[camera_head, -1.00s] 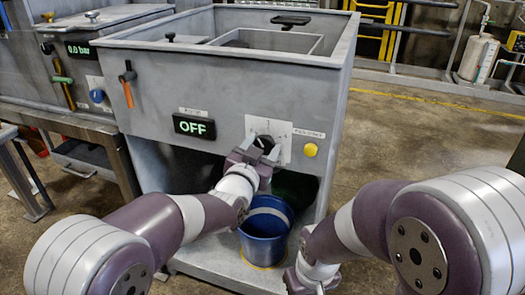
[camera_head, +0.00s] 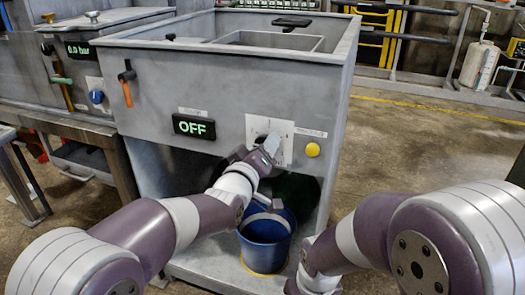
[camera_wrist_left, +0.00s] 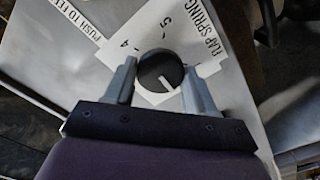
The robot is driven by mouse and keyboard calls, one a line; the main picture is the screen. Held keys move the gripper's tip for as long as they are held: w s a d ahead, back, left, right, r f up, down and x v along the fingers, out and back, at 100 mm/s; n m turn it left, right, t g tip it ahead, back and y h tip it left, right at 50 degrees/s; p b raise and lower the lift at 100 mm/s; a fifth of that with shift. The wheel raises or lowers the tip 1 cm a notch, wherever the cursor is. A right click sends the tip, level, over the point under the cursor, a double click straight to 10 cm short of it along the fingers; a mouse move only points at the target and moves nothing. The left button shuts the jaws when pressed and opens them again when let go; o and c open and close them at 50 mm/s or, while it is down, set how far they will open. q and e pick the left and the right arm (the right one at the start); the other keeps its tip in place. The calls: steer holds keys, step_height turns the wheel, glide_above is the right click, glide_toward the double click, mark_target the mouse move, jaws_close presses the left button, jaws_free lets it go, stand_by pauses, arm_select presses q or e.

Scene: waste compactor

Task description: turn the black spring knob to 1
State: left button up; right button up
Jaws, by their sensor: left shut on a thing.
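The black spring knob (camera_wrist_left: 160,70) sits on a white dial plate (camera_wrist_left: 204,40) in the left wrist view. The marks 4 and 5 and the words FLAP SPRING show on the plate; the other marks are hidden or out of frame. The knob's white pointer line lies on the side towards my gripper's palm, away from 4 and 5. My left gripper (camera_wrist_left: 159,72) is shut on the knob, one finger on each side. In the head view, my left gripper (camera_head: 265,148) covers most of the knob.
An OFF display (camera_head: 194,127) and an orange-handled lever (camera_head: 127,88) are left of the dial. A yellow button (camera_head: 312,149) is close to its right. A blue bucket (camera_head: 264,240) stands below on the machine's base.

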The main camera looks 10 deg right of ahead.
arm_select(q)
steer(key=shift+f+n+b, duration=0.15)
steer(key=shift+n+b, duration=0.5)
steer(key=shift+n, duration=1.75)
steer(key=shift+f+n+b, duration=0.15)
steer(key=shift+n+b, duration=0.5)
steer(key=shift+n, duration=1.75)
steer(key=o, duration=1)
steer(key=shift+r, duration=0.15)
steer(key=p+v, duration=0.2)
steer(key=v, duration=1)
steer(key=shift+s+a, duration=0.25)
steer(key=shift+s, duration=0.05)
